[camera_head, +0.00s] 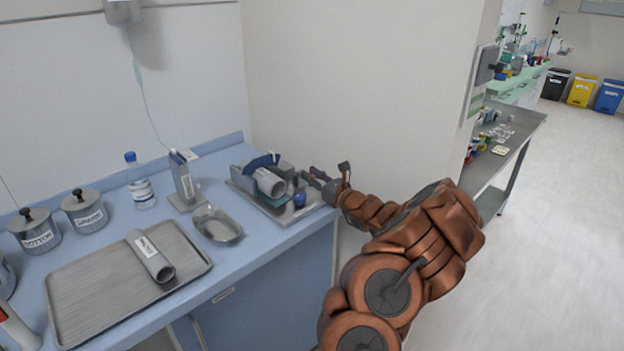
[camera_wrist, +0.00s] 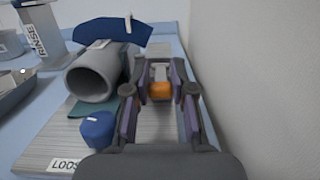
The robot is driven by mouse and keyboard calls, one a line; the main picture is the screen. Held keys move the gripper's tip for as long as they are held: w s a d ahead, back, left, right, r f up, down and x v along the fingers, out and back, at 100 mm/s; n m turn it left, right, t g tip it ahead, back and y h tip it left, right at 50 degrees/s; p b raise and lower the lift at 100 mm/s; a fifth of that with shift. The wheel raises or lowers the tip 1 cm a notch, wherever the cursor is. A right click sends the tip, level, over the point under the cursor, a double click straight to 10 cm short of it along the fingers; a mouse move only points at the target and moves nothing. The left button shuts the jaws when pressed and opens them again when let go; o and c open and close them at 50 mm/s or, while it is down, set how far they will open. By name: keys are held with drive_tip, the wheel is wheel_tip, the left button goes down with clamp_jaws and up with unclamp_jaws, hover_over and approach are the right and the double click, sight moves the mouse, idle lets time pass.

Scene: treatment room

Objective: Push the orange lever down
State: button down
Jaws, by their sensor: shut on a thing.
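The orange lever (camera_wrist: 160,91) shows in the wrist view as a small orange piece between my gripper's two fingers. My gripper (camera_wrist: 160,75) is shut on it. In the head view my gripper (camera_head: 318,178) is at the right end of a metal fixture (camera_head: 246,186), and the lever is hidden there. The fixture carries a grey hollow cylinder (camera_wrist: 92,77) and a blue curved piece (camera_wrist: 98,32). A blue knob (camera_wrist: 97,130) stands in front of the cylinder, left of my gripper. A partly hidden label is on the plate's front edge.
A wall (camera_head: 335,90) rises close on my gripper's right. On the blue counter (camera_head: 240,251), left of the fixture, stand an oval metal dish (camera_head: 218,225), a grey upright holder (camera_head: 184,183), a bottle (camera_head: 140,185), two lidded jars and a tray (camera_head: 85,300) with a tube.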

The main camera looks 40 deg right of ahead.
drive_tip(key=shift+s+f, duration=0.1)
drive_tip(key=shift+f, duration=0.35)
drive_tip(key=c, duration=1)
unclamp_jaws()
drive_tip(key=shift+o, duration=0.2)
drive_tip(key=shift+r, duration=0.1)
drive_tip(key=shift+s, duration=0.1)
drive_tip(key=s+f, duration=0.1)
drive_tip(key=s, duration=1)
drive_tip(key=shift+s+a+f, duration=0.15)
drive_tip(key=shift+s+f, duration=0.2)
drive_tip(key=shift+f, duration=0.05)
